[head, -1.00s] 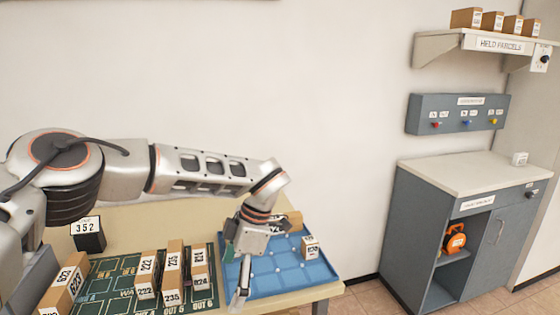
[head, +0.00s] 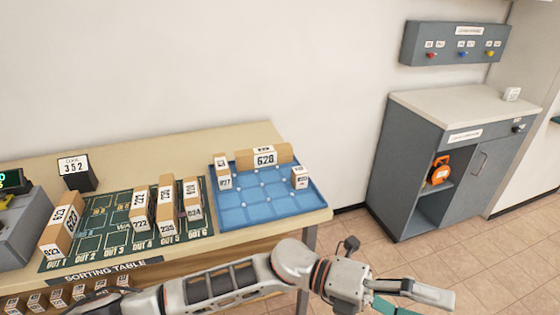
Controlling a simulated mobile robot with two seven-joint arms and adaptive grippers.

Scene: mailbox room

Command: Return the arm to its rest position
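My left arm comes in from the bottom left and stretches to the right in front of the sorting table (head: 265,132), low in the head view. Its gripper (head: 432,307) is out over the tiled floor, clear of the table. A silver finger and a teal-padded finger stand apart, and I see nothing between them. The lower finger is partly cut off by the bottom edge. My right gripper is not in view.
The table holds a green sorting mat (head: 100,247) with several numbered parcels and a blue tray (head: 262,215) with parcels. A grey cabinet (head: 400,165) stands at the right, below a switch panel (head: 455,43). Open floor lies between table and cabinet.

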